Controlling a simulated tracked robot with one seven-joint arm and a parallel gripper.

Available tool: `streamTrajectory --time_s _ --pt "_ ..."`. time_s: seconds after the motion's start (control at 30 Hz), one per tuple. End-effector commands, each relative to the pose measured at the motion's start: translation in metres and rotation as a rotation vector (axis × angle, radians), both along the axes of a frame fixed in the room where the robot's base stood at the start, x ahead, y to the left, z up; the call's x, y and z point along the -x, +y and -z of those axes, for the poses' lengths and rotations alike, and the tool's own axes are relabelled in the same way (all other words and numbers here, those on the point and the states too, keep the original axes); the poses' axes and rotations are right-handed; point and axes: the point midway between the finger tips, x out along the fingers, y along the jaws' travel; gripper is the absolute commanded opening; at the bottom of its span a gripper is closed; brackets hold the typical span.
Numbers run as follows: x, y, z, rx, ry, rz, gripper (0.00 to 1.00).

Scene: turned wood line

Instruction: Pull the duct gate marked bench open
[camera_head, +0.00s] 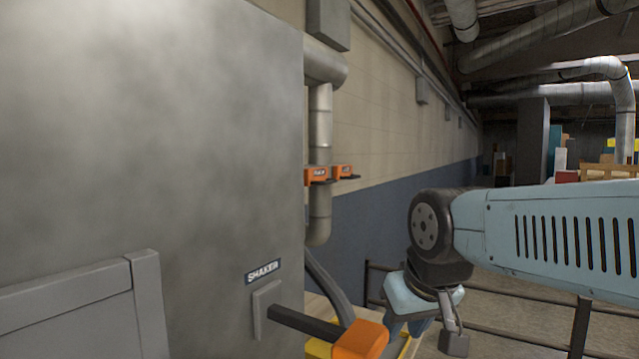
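A grey vertical duct (320,115) runs down the wall just right of the large cabinet. Two orange pieces (343,171) with small dark lettering sit across it at mid height; they look like duct gates. I cannot read the word "bench" on either, and cannot tell how far they are pulled. My gripper (453,338) is at the lower middle right, below my pale blue arm, lower than the orange pieces and to their right, apart from them. Its fingers are small and partly hidden, so their opening is unclear. I see nothing held.
A large grey cabinet (150,130) fills the left. Its plate (263,271) appears to read "SHAKER", above a dark lever with an orange grip (361,339). A dark hose (328,288) curves beside it. A dark railing (525,309) stands behind my arm.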

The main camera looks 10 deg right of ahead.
Motion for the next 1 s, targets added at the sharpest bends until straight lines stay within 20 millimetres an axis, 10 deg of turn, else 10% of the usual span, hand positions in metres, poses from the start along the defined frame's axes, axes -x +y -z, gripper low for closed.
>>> streamTrajectory --time_s 0.53,1.0 --pt "-0.015 0.008 -0.009 -0.018 0.043 0.010 0.36" --pt "-0.124 0.050 -0.038 -0.223 0.293 0.008 0.36"
